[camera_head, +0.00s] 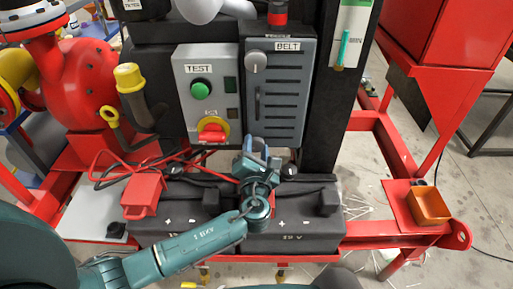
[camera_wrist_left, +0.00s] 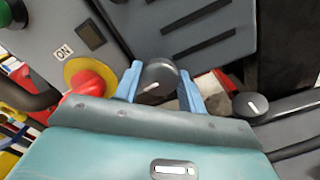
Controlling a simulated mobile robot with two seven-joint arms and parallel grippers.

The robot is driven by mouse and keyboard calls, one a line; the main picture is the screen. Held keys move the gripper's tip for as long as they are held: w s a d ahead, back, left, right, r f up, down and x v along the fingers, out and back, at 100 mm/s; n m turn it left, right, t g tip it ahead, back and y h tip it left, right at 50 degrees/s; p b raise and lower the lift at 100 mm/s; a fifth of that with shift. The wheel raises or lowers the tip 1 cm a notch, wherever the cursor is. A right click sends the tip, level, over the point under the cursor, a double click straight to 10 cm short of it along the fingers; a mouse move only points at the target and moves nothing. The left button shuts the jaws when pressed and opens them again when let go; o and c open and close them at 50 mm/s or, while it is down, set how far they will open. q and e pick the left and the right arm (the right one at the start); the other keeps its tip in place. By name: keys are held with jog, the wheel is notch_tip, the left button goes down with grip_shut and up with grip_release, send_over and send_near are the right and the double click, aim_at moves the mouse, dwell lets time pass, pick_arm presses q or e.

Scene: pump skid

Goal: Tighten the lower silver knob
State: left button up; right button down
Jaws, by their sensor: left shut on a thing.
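The lower silver knob (camera_wrist_left: 158,82) is a round grey knob with a white mark, just below the slotted BELT cover. In the left wrist view it sits between the two blue fingers of my left gripper (camera_wrist_left: 161,84), which is shut on it. In the head view my left gripper (camera_head: 257,150) reaches up to the bottom of the BELT cover (camera_head: 274,95) and hides this knob. The upper silver knob (camera_head: 255,62) shows clear near the top of that cover. My right gripper is not in view.
A grey TEST box with a green button (camera_head: 201,89) and a red-yellow switch (camera_head: 213,129) stands close left. Black batteries (camera_head: 300,235) lie under my left arm, with a red clamp box (camera_head: 144,194) and cables. Another round knob (camera_wrist_left: 250,104) is right of the gripper.

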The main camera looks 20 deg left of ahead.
pick_arm(q)
jog(key=n, duration=0.3)
jog(key=shift+n, duration=0.4)
jog(key=n, duration=0.3)
jog(key=shift+a+n+b, duration=0.1)
jog(key=shift+n+b, duration=0.2)
jog(key=shift+b, duration=0.05)
jog(key=n+b, duration=0.1)
jog(key=n, duration=0.2)
jog(key=shift+f, duration=0.1)
jog(key=shift+n+b, duration=0.75)
jog(key=shift+n, duration=1.05)
jog(key=o, duration=1)
jog(key=shift+c, duration=0.2)
jog(key=shift+s+a, duration=0.1)
